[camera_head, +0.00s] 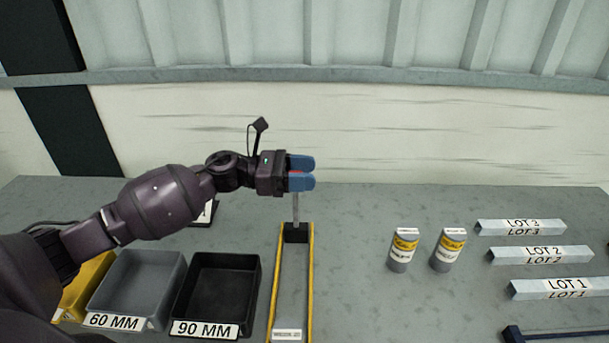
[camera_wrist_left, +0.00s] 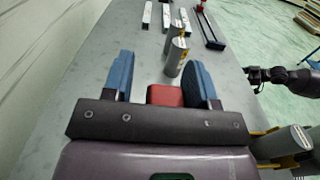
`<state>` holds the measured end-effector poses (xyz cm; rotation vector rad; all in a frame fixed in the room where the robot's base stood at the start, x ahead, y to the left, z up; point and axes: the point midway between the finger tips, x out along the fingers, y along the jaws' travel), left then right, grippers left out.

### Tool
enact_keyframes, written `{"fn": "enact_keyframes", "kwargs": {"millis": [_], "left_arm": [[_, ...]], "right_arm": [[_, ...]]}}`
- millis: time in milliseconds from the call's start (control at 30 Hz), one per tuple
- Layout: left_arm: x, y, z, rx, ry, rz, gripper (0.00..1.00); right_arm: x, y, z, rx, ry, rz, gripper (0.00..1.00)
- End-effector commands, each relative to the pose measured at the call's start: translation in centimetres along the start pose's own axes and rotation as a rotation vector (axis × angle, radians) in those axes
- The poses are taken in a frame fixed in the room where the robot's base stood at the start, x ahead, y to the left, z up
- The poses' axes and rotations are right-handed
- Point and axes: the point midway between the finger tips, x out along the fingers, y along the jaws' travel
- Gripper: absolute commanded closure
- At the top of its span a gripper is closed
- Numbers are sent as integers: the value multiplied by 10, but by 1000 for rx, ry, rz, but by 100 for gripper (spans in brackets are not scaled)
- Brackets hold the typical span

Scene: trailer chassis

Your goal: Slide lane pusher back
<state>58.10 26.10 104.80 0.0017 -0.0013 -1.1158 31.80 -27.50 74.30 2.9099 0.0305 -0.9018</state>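The lane (camera_head: 310,270) has yellow side rails and runs toward the bottom edge in the head view. The pusher is a black block (camera_head: 296,234) at the lane's far end with a thin grey post (camera_head: 296,208) rising from it. A red knob (camera_wrist_left: 166,96) sits above, between my left gripper's blue fingers; the fingers mostly hide it in the head view. My left gripper (camera_head: 302,172) is open around the knob, with a gap beside the left finger in the wrist view. A dark arm, apparently my right gripper (camera_wrist_left: 254,74), shows at the wrist view's right; its fingers are unclear.
Two grey canisters (camera_head: 404,250) (camera_head: 448,250) with yellow labels stand right of the lane. Several LOT bars (camera_head: 520,227) lie farther right. A black 90 MM bin (camera_head: 257,275) and a grey 60 MM bin (camera_head: 179,275) stand left. A wall backs the table.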

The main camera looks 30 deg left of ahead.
Motion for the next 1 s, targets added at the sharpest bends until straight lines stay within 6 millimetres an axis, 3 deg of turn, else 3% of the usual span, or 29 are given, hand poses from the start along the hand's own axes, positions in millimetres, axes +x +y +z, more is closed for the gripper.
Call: {"fn": "enact_keyframes", "kwargs": {"millis": [467, 1000], "left_arm": [[-9, -1, -2, -3, 1, -2, 38], [-95, -1, -2, -2, 2, -2, 38]], "right_arm": [[1, 0, 3, -1, -4, 0, 38], [4, -1, 2, -1, 2, -2, 38]]}}
